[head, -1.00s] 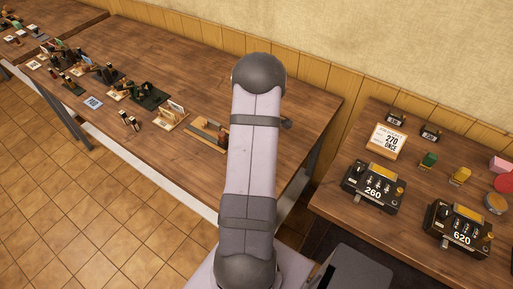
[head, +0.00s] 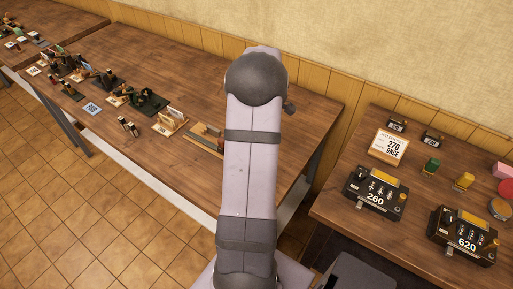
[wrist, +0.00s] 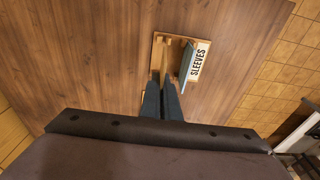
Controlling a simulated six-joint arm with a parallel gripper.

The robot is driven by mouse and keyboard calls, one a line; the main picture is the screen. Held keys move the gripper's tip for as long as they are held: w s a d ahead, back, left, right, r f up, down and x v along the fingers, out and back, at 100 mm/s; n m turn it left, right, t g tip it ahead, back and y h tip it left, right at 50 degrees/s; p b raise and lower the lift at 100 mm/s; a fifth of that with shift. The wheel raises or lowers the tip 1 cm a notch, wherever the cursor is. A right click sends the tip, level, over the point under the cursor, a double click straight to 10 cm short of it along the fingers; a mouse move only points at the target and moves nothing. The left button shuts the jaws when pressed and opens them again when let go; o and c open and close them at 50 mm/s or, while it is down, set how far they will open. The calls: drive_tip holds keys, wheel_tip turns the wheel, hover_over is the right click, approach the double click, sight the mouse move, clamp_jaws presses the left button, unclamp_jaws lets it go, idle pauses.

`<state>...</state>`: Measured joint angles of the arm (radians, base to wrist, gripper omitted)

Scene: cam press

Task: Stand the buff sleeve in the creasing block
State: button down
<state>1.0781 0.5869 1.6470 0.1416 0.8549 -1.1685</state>
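In the wrist view a wooden rack (wrist: 160,38) has a white "SLEEVES" label along its right side. A thin buff sleeve (wrist: 164,58) stands in it, left of a blue-grey sleeve (wrist: 188,62). My gripper (wrist: 162,84) has two dark fingers close together, tips at the near end of the buff sleeve. Whether they touch or clasp it cannot be told. In the head view my arm hides the gripper. A wooden stand (head: 206,146) partly behind my arm seems to be this rack. I cannot pick out the creasing block with certainty.
The left table (head: 130,58) carries several small stands and tools along its left part. The right table holds a black device marked 260 (head: 375,192), another marked 620 (head: 464,234) and a "270 ONCE" card (head: 389,146). Bare wood surrounds the rack.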

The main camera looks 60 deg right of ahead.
drive_tip(key=shift+r, duration=1.35)
drive_tip(key=w+f+p, duration=0.3)
drive_tip(key=w+p, duration=0.4)
drive_tip(key=w, duration=1.3)
drive_tip(key=shift+w, duration=0.25)
drive_tip(key=shift+f, duration=0.15)
